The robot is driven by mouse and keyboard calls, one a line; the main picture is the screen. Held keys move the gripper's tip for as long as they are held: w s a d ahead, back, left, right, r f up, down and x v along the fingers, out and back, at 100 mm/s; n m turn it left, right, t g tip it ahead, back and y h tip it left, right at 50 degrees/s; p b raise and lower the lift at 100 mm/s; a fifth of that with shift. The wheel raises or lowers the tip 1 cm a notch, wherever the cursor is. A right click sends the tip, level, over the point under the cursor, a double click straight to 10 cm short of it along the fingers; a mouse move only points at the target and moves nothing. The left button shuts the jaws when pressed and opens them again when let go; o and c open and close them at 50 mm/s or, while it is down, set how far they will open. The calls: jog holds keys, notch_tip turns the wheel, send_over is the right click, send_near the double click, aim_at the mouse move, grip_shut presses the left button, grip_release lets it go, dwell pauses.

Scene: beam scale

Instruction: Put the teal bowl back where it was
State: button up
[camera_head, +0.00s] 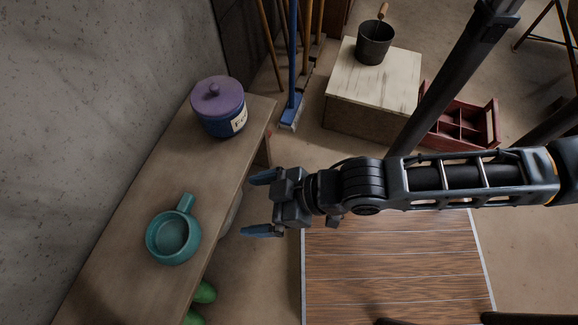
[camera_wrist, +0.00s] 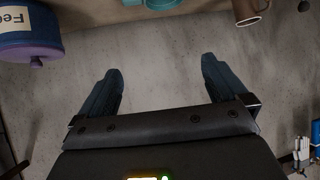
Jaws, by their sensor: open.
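The teal bowl (camera_head: 173,238) is a round cup-like bowl with one stub handle. It sits upright on the wooden shelf (camera_head: 125,268) along the wall in the head view, its handle pointing away toward the jar. In the wrist view part of the teal bowl (camera_wrist: 160,4) shows at the top edge, beyond the fingertips. My gripper (camera_head: 250,205) is open and empty. It is to the right of the bowl, apart from it, near the shelf's edge with its fingers pointing at the wall. My gripper's two fingers are spread in the wrist view (camera_wrist: 160,70).
A blue jar with purple lid (camera_head: 219,108) stands farther along the shelf. Green objects (camera_head: 203,292) show below the shelf. Brooms, a crate (camera_head: 372,85) with a black bucket (camera_head: 375,42), and a red tray (camera_head: 466,126) stand behind. A brown cup-like thing (camera_wrist: 248,10) shows in the wrist view.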

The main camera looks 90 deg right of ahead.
jog(key=s+r+t, duration=0.2)
jog(key=s+r, duration=0.1)
jog(key=r, duration=0.4)
jog(key=s+r+n+t, duration=0.1)
jog(key=s+r, duration=0.1)
jog(key=r, duration=0.6)
jog(key=shift+s+a+r+t+y, duration=0.25)
jog(key=shift+s+a+t+y, duration=0.05)
jog(key=shift+s+a+t, duration=0.15)
